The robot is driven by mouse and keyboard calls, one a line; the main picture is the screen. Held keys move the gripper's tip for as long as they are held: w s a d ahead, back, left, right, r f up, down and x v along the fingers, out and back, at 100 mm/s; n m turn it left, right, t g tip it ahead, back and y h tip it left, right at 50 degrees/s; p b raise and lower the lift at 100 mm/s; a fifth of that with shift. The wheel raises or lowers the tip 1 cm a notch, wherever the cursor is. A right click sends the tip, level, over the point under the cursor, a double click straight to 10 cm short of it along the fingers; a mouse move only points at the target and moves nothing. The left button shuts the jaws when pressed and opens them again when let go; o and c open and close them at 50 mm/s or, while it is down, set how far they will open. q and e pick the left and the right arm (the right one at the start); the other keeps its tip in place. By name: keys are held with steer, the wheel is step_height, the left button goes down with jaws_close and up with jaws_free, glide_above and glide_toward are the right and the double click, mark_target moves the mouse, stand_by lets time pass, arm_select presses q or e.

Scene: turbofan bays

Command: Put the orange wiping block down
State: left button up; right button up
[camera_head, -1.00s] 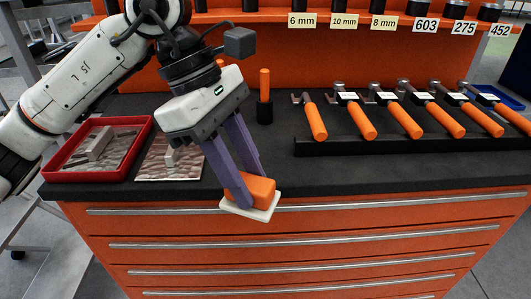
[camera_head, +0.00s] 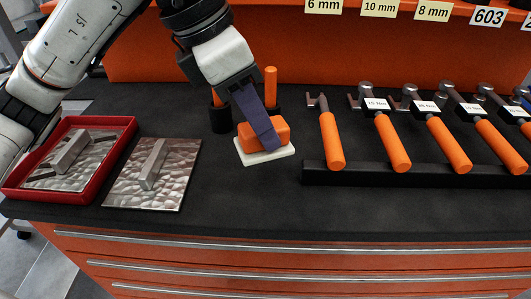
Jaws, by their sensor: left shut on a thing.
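The orange wiping block (camera_head: 283,131) has an orange top and a white pad (camera_head: 270,157) beneath. My left gripper (camera_head: 267,137) is shut on it, purple fingers pointing down. The block is over the black worktop (camera_head: 240,205), between the metal plate and the tool rack. I cannot tell whether the pad touches the worktop or is slightly above it. My right gripper is not in view.
A red tray (camera_head: 128,148) with metal parts is at the left. A hammered metal plate (camera_head: 172,180) with a grey bar lies beside it. Black holders (camera_head: 220,118) with orange handles stand behind the block. A black rack (camera_head: 335,175) of orange-handled tools is at the right.

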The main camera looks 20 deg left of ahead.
mark_target(259, 152)
arm_select(q)
steer(key=shift+s+f, duration=0.15)
steer(key=shift+f, duration=2.95)
steer(key=shift+f+b, duration=0.15)
steer(key=shift+b, duration=0.2)
steer(key=o, duration=1.1)
steer(key=shift+o, duration=0.2)
steer(key=shift+r, duration=0.4)
steer(key=p+v, duration=0.1)
steer(key=v, duration=1)
steer(key=shift+r, duration=0.25)
